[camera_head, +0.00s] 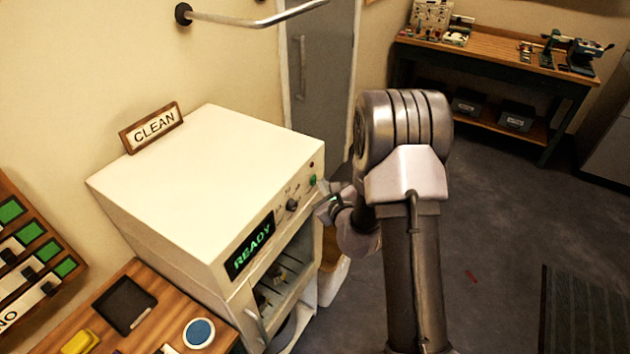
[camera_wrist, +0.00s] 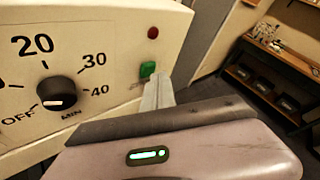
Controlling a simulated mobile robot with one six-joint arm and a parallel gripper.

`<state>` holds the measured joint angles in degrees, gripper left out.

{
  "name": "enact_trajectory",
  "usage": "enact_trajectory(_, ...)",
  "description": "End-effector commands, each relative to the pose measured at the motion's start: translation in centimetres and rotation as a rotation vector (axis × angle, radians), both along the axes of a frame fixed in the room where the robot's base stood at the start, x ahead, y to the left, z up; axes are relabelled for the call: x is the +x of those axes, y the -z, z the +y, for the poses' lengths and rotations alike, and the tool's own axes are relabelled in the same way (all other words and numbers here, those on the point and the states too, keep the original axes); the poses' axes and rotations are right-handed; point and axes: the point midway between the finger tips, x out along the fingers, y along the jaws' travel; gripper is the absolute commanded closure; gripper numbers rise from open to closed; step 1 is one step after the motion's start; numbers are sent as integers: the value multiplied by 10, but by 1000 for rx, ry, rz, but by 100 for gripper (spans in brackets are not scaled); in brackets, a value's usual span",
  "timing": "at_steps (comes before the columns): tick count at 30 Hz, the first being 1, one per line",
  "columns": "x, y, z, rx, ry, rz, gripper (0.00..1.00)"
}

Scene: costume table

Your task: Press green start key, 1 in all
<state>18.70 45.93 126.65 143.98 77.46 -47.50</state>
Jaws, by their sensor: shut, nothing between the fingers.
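The green start key (camera_head: 313,180) is on the front panel of a cream machine (camera_head: 210,160), at the right end of the panel. It also shows in the wrist view (camera_wrist: 147,70), below a dark red round light (camera_wrist: 153,33). My gripper (camera_head: 322,187) is shut and empty, with its tips at the panel close to the green key. In the wrist view the fingers (camera_wrist: 158,90) reach up to just below and right of the key and overlap its lower edge. I cannot tell whether they touch it. The display (camera_head: 250,246) reads READY.
A timer dial (camera_wrist: 57,95) sits left of the key. The machine's lower front is an open bay (camera_head: 285,275). A CLEAN sign (camera_head: 152,128) stands on top. A wooden table (camera_head: 75,318) is at the lower left.

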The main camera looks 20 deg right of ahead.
Motion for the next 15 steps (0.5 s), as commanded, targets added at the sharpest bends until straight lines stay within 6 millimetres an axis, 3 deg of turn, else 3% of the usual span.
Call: enact_trajectory(15,5,0,4,0,0,0,100)
